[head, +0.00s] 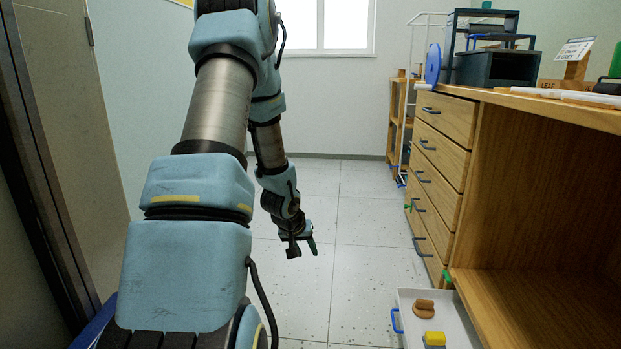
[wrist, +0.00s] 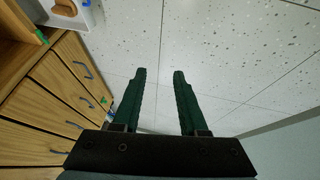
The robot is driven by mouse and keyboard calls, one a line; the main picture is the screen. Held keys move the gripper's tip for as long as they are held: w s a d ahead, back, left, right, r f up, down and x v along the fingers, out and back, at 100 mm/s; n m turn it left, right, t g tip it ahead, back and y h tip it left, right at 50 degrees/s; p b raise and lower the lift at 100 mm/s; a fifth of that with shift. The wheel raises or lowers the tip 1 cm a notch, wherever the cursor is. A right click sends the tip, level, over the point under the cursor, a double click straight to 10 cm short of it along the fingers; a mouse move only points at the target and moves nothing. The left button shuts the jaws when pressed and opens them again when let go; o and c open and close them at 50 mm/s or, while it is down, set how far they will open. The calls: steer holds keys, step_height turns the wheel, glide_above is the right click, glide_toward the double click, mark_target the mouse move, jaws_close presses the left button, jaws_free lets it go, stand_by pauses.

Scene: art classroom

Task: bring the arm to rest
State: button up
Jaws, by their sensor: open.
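My arm reaches forward and down in the head view, with my gripper (head: 302,248) hanging over the speckled floor, left of the wooden drawer cabinet. In the wrist view my gripper (wrist: 158,75) points at bare floor. Its two green fingers are apart with nothing between them. No object touches the fingers.
A wooden cabinet (head: 440,150) with several drawers stands at the right. A white open drawer or tray (head: 455,312) at lower right holds a brown item (head: 424,308) and a yellow block (head: 435,338). A dark door frame (head: 45,160) is at the left. The middle floor (head: 345,240) is clear.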

steer(key=s+a+r+g+y+p, duration=0.1)
steer(key=s+a+r+g+p, duration=0.15)
steer(key=s+r, duration=0.8)
steer(key=s+a+r+g+y+p, duration=0.1)
steer(key=s+a+r+y+p, duration=0.15)
steer(key=s+r, duration=0.75)
step_height(320, 180, up, 35)
steer(key=p, duration=3.6)
steer(key=shift+s+a+r+h+p, duration=0.15)
steer(key=shift+s+r+h+p, duration=0.05)
steer(key=shift+s+h+p, duration=0.2)
